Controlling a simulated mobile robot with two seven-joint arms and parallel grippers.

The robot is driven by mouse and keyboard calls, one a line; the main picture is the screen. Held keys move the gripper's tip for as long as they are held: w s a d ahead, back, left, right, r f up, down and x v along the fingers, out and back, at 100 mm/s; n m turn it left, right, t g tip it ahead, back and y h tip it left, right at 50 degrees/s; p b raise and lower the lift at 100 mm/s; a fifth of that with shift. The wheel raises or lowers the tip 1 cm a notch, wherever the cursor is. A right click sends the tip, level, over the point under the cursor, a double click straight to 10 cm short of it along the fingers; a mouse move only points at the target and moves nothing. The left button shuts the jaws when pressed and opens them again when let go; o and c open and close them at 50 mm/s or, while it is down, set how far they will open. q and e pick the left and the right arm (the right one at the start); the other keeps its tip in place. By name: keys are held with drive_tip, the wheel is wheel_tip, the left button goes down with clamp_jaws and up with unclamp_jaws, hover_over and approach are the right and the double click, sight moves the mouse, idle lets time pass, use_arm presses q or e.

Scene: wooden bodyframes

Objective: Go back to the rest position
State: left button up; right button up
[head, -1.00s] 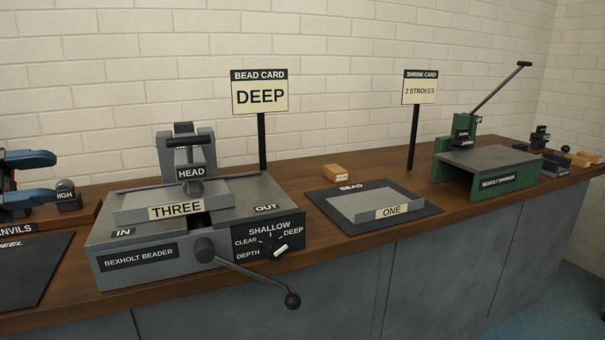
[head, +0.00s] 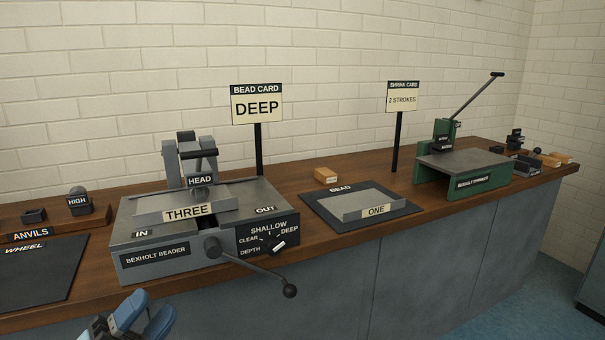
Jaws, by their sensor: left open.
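My left gripper (head: 143,316) shows at the bottom left of the head view, in front of the bench's front edge and below the grey bead machine (head: 165,258). Its blue fingers are apart and nothing shows between them. The rest of the left arm is cut off by the picture's lower edge. My right gripper is out of view. The bead machine holds a grey panel marked THREE (head: 186,212) under its head (head: 200,180). A grey panel marked ONE (head: 374,208) lies on the dark BEAD mat (head: 327,211).
The wooden bench (head: 100,290) carries an anvil rack (head: 62,216) and WHEEL mat (head: 40,270) at left, and a green shrinker (head: 462,172) at right. The beader's crank (head: 288,290) sticks out over the front edge. Two card posts (head: 258,150) (head: 397,140) stand behind. Floor shows at lower right.

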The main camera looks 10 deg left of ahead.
use_arm(q)
drive_tip(key=s+d+f+n+g+y+p, duration=0.1)
drive_tip(key=s+d+f+n+y, duration=0.25)
drive_tip(key=d+n, duration=0.5)
drive_tip(key=s+d+f+n+g+y+p, duration=0.15)
drive_tip(key=s+d+f+n, duration=0.35)
drive_tip(key=n, duration=0.7)
use_arm(e)
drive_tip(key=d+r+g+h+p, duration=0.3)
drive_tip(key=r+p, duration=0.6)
drive_tip(key=p, duration=1.2)
use_arm(q)
drive_tip(key=s+a+r+g+y+p, duration=0.1)
drive_tip(key=a+r+g+y+p, duration=0.5)
drive_tip(key=p, duration=1)
drive_tip(key=shift+s+a+r+y, duration=0.4)
drive_tip(key=shift+a+r, duration=0.25)
drive_tip(key=shift+a, duration=0.15)
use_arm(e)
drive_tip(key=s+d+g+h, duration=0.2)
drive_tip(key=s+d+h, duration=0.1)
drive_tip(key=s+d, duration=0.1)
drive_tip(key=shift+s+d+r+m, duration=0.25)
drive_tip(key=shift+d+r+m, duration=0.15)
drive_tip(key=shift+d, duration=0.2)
